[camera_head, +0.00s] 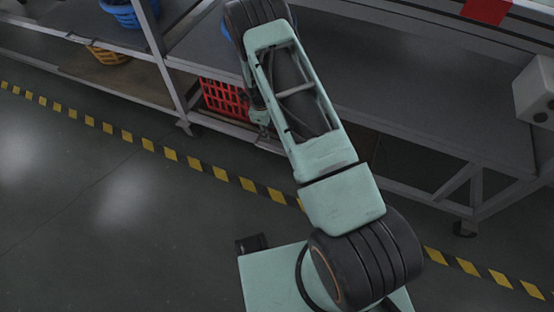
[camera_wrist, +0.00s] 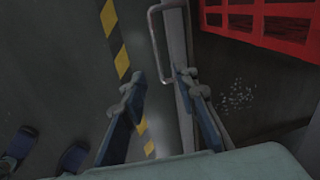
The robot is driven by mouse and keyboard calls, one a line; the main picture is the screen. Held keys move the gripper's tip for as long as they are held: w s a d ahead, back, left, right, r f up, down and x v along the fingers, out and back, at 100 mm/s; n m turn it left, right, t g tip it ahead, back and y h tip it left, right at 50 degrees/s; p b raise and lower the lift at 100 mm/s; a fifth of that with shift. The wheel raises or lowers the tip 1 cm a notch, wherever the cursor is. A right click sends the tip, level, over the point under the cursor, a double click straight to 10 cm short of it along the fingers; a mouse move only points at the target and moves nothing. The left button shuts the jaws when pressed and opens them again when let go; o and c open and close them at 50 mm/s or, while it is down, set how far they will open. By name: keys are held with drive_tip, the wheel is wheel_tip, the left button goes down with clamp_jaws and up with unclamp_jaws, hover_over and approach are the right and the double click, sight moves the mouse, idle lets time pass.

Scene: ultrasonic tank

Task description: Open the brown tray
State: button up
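A grey bar handle (camera_wrist: 154,45) stands out from a pale metal front edge (camera_wrist: 178,50) in the wrist view. I take this edge to be the tray's front. The tray's dark floor (camera_wrist: 240,95), with pale specks, shows to the right of it. My gripper (camera_wrist: 161,86) is open and empty. Its two blue-grey fingers are apart near the handle's lower end, the left one over the floor side, the right one overlapping the front edge. I cannot tell whether either touches. In the head view my arm hides most of the gripper and handle area.
A red crate (camera_head: 224,98) stands on the lower shelf, also at upper right in the wrist view (camera_wrist: 272,22). Blue (camera_head: 125,14) and orange (camera_head: 108,55) baskets are further left. Shelf frame posts (camera_head: 166,70) stand nearby. The floor with striped tape (camera_head: 222,173) is clear at left.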

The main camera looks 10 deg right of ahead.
drive_tip(key=m, duration=0.1)
approach(272, 150)
drive_tip(key=f+b, duration=0.1)
drive_tip(key=f, duration=0.1)
drive_tip(key=f+b, duration=0.2)
drive_tip(key=f, duration=0.1)
drive_tip(key=w+f+b, duration=0.1)
drive_tip(key=f, duration=0.1)
drive_tip(key=shift+w+d+f+b, duration=0.1)
drive_tip(key=shift+d+f+b, duration=0.2)
drive_tip(key=shift+d+f, duration=0.1)
clamp_jaws()
